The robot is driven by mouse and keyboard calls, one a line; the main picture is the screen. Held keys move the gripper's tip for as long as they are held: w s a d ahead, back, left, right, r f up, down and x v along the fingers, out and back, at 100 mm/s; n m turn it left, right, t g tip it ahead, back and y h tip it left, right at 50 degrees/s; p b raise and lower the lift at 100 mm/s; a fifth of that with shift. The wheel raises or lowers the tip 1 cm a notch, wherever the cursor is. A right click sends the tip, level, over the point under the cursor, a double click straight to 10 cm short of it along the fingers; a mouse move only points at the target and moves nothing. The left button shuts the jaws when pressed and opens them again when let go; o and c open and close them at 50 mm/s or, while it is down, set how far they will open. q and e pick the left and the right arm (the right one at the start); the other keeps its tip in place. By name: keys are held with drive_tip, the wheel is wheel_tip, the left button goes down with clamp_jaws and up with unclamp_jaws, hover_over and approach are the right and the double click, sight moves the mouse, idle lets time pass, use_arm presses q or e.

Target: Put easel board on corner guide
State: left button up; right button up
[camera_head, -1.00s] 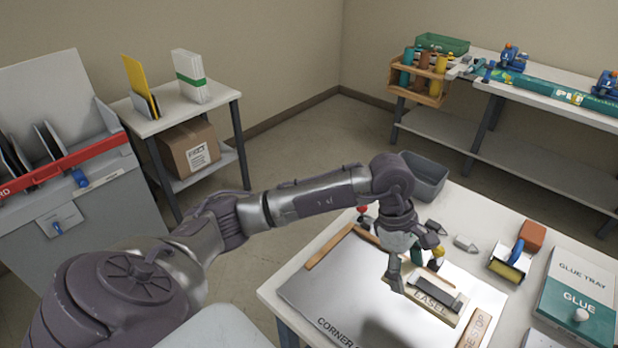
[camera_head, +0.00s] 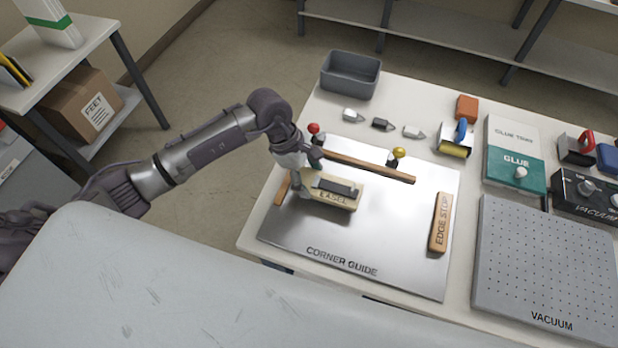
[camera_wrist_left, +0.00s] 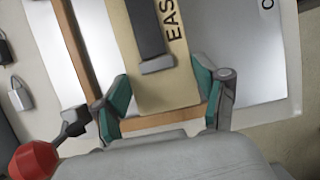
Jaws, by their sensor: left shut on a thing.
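The easel board (camera_head: 345,201), a small pale wooden block with a dark grey bar on top and the word EASEL, is over the back left part of the corner guide (camera_head: 385,240). The corner guide is a shiny metal plate with wooden rails at its left and back. My left gripper (camera_head: 303,184) is shut on the left end of the board. In the left wrist view, the green-padded fingers (camera_wrist_left: 165,103) flank the end of the board (camera_wrist_left: 180,85). I cannot tell whether the board touches the plate. My right gripper is not in view.
The edge stop (camera_head: 439,222) lies on the plate's right side. A red knob (camera_head: 314,128) and a yellow knob (camera_head: 398,152) stand by the back rail (camera_head: 365,166). A grey bin (camera_head: 350,77) is behind. The vacuum board (camera_head: 545,265) is at right. The plate's middle is clear.

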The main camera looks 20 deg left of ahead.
use_arm(q)
wheel_tip(320, 180, down, 2)
drive_tip(key=shift+f, duration=0.35)
drive_tip(key=o, duration=1.2)
drive_tip(key=shift+c, duration=0.2)
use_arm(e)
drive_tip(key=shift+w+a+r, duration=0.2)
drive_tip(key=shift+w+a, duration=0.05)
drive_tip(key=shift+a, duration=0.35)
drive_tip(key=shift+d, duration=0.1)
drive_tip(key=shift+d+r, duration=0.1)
